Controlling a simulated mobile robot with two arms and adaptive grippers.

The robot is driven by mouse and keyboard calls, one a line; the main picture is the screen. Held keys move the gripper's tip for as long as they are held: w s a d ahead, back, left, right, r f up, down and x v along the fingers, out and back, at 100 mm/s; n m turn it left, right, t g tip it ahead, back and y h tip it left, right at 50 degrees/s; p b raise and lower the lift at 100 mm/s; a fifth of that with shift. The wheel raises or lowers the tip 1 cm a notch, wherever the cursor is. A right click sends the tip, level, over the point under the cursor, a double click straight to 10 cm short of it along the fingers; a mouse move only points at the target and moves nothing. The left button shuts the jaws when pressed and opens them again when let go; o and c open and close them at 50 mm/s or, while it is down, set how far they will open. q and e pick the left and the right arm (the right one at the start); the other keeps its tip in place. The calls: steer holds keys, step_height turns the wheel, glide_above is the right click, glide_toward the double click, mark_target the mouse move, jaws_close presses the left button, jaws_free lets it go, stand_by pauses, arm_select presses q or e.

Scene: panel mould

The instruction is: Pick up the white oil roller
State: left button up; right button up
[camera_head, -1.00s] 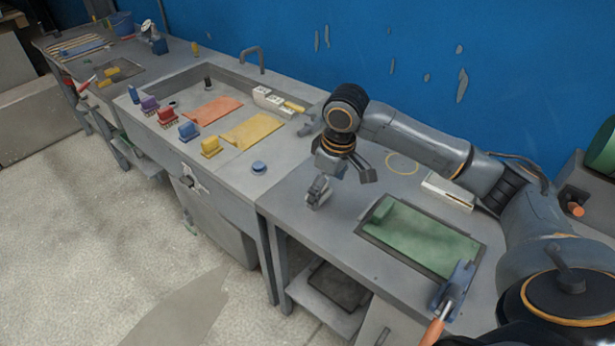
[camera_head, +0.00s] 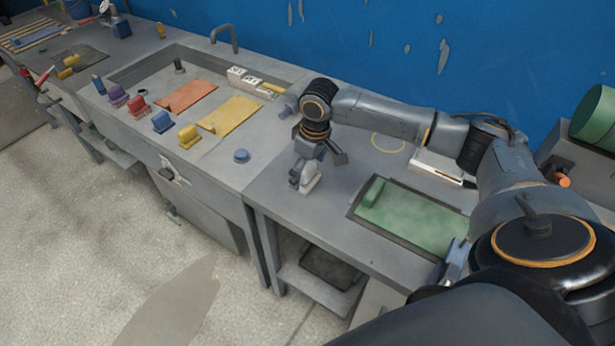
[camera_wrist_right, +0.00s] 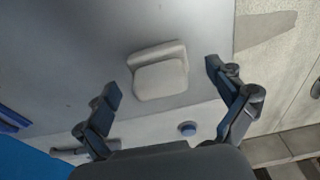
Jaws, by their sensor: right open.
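The white oil roller (camera_head: 310,182) stands on the grey bench near its front edge; it looks like a small pale block with a raised back. In the right wrist view the white oil roller (camera_wrist_right: 160,77) shows between and beyond the fingertips, with gaps on both sides. My right gripper (camera_head: 318,168) is just above it with its fingers spread, and partly hides it in the head view. In the right wrist view its two fingers (camera_wrist_right: 162,82) are wide apart and empty. My left gripper is not in view.
A green sheet in a dark tray (camera_head: 357,212) lies to the right. A blue round knob (camera_head: 241,156) is to the left. A sink-like basin with orange (camera_head: 187,96) and yellow sheets (camera_head: 230,117) and several coloured rollers lies further left. A white box (camera_head: 440,168) is behind.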

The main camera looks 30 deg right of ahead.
steer(key=f, duration=0.3)
steer(key=shift+w+f, duration=0.3)
steer(key=shift+f, duration=0.15)
steer(key=c, duration=1.3)
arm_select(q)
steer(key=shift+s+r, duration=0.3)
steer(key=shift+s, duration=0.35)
arm_select(e)
steer(key=shift+r, duration=0.2)
